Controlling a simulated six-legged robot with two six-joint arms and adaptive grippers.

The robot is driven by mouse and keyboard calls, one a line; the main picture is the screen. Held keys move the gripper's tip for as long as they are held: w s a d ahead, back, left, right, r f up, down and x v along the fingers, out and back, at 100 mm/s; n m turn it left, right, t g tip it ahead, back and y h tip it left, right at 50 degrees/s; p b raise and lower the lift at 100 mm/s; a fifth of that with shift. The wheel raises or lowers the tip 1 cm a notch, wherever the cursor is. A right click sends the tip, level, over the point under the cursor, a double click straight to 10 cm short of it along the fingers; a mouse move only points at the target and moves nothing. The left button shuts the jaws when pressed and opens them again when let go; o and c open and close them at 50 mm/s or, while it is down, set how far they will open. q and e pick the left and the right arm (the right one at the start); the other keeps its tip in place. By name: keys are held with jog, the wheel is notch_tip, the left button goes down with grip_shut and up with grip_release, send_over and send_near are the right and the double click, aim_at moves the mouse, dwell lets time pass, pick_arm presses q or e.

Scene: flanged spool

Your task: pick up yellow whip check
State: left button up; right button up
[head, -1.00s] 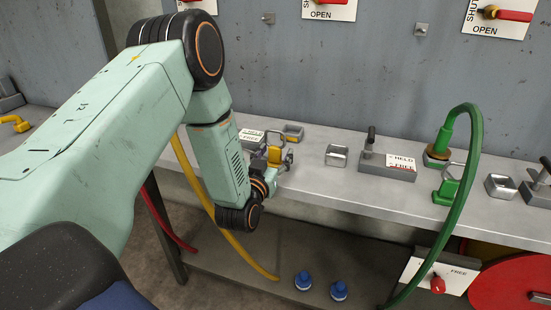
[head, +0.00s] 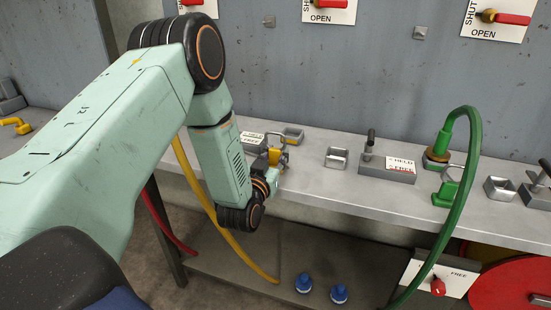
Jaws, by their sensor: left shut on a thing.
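The yellow whip check (head: 275,155) shows as a small yellow block with a grey metal loop, on the bench at centre left. My left gripper (head: 273,163) is shut on it, low over the bench top. Its fingers and wrist hide much of the whip check, so I cannot tell if it still touches the bench. A yellow hose (head: 208,203) hangs behind my left arm and curves down below the bench front. My right gripper is not in view.
A grey tray (head: 336,157) and a lever block with a HELD/FREE label (head: 388,172) stand to the right. A green hose (head: 467,165) arches over the bench there. Blue caps (head: 304,283) lie below.

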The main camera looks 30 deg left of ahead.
pick_arm(q)
jog(key=shift+w+a+f, duration=0.1)
jog(key=shift+w, duration=0.05)
notch_tip(320, 180, up, 10)
jog(key=p, duration=0.3)
dwell(0.5)
